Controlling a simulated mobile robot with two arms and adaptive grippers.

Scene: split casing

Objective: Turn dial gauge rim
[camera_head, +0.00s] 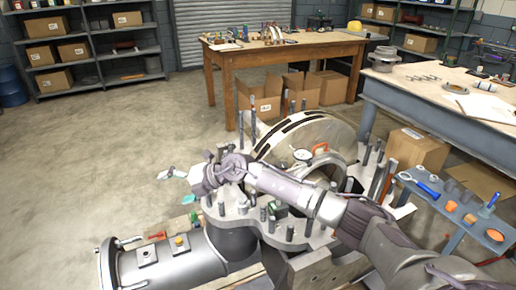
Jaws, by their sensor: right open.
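The dial gauge (302,154) is a small round white face with a dark rim, standing upright on the split casing (240,222) just in front of a large disc. Its fine markings are too small to read. My right gripper (168,175) is open and empty, out to the left of the casing over bare floor. It is well apart from the gauge. My right arm crosses in front of the casing from the lower right and hides part of it. My left gripper is out of view.
Upright studs (391,177) ring the casing flange. A large grey cylinder (170,268) lies at the lower left. A blue tool cart (452,208) stands at right. A wooden workbench (285,50) is behind. The floor at left is clear.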

